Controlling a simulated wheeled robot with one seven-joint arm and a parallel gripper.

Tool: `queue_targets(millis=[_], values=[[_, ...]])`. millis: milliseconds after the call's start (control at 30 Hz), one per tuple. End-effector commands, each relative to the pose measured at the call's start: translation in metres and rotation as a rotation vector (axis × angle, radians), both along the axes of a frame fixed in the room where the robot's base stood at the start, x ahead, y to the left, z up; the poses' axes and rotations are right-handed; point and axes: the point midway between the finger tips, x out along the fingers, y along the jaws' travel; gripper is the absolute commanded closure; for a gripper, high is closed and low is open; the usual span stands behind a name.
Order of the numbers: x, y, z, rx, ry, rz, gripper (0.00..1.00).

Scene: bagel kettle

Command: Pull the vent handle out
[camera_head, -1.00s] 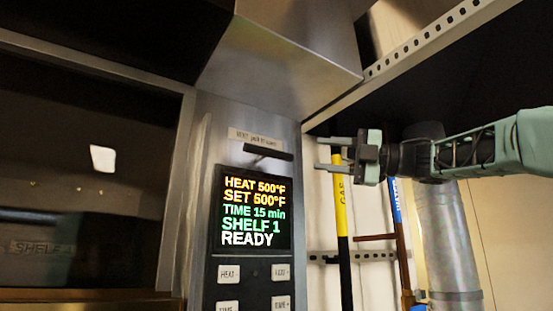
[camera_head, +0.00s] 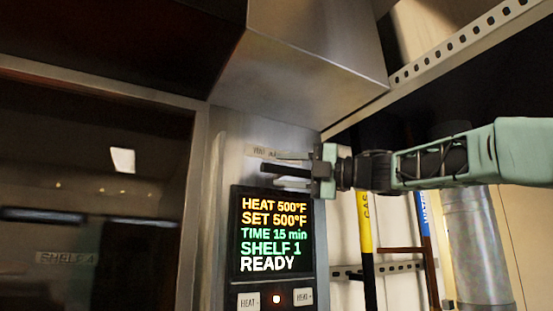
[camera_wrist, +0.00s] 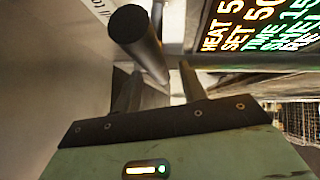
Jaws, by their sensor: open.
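The vent handle (camera_head: 284,170) is a short black bar below a small label on the steel panel, above the lit display. In the wrist view the vent handle (camera_wrist: 137,42) is a dark round rod pointing toward the camera, just beyond the fingertips and near the left finger. My gripper (camera_head: 292,166) comes from the right, with its fingers at the handle's height and overlapping it in the head view. In the wrist view my gripper (camera_wrist: 160,82) has its fingers apart with nothing held between them. Whether a finger touches the handle cannot be told.
The display (camera_head: 270,232) sits under the handle, with buttons (camera_head: 276,299) below it. A steel hood (camera_head: 300,70) juts out above. Yellow (camera_head: 364,225) and blue (camera_head: 423,210) pipes stand to the right. The dark oven window (camera_head: 90,190) is at left.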

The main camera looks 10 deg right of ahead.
Motion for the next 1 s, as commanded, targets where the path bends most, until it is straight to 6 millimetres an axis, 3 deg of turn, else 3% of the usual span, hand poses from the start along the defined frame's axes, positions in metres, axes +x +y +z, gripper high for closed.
queue_targets(millis=[200,567,700,867,1000], values=[[0.008,0.021,0.005,0.000,0.000,0.001,0.59],[0.010,0.024,0.003,0.000,0.000,0.000,0.59],[0.010,0.024,0.003,0.000,0.000,0.000,0.97],[0.009,0.024,0.003,0.000,0.000,0.000,1.00],[-0.007,0.017,0.000,0.000,-0.002,-0.001,1.00]])
